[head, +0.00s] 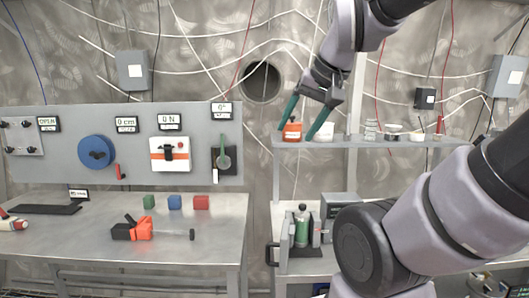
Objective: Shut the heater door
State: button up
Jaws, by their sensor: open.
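A grey upright panel (284,241) with a black handle (271,254) stands at the left end of the lower bench on the right. It looks like the heater door, swung out and seen almost edge-on. A grey box (338,204), possibly the heater body, is behind and right of it, partly hidden by my arm. A green bottle (302,226) stands just right of the panel. My gripper (297,133) is open, its two green fingers pointing down at the upper shelf, well above the panel. An orange container (292,131) shows between the fingers; I cannot tell whether they touch it.
The upper shelf (350,144) holds a white container (325,132) and several small jars. My arm covers much of the right side. On the left, a workbench (75,245) carries several coloured cubes and an orange-black tool (140,229). A gap separates it from the right bench.

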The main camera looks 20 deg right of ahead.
aim_at(288, 229)
jog(key=i+j+z, duration=0.15)
jog(key=j+z, duration=0.8)
jog(key=j, duration=0.2)
jog(key=k+l+u, duration=0.1)
jog(key=l+u, duration=0.3)
